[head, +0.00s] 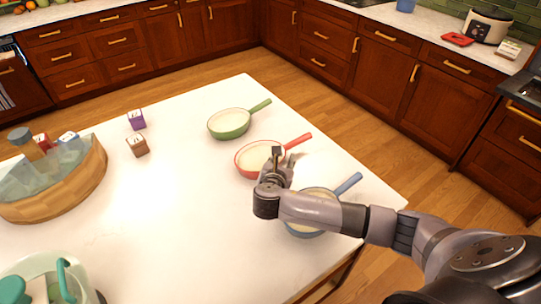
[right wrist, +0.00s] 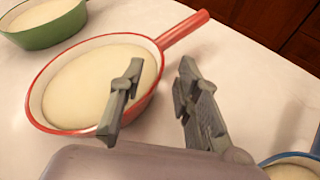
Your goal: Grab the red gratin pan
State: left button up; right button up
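The red gratin pan (head: 245,161) has a cream inside and a red handle pointing up and right, on the white table. In the right wrist view the red pan (right wrist: 48,113) fills the left and middle, its handle reaching to the upper right. My right gripper (head: 284,155) is over the pan's near right side in the head view. In the right wrist view my right gripper (right wrist: 158,88) is open. One finger shows over the pan's inside, the other outside its rim, with nothing held. I cannot tell its height. My left gripper is not in view.
A green pan (head: 231,125) sits behind the red one. A blue pan (head: 303,230) is close by on the near side, partly hidden by my right arm. A wooden tray (head: 88,187), small boxes (head: 136,120) and a teal-handled pot stand at left.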

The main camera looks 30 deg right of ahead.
aim_at(284, 153)
jog(key=p+x, duration=0.1)
jog(key=x, duration=0.3)
jog(key=shift+w+f, duration=0.15)
jog(key=shift+f, duration=0.05)
jog(key=shift+c, duration=0.6)
grip_shut()
jog(key=shift+r, duration=0.15)
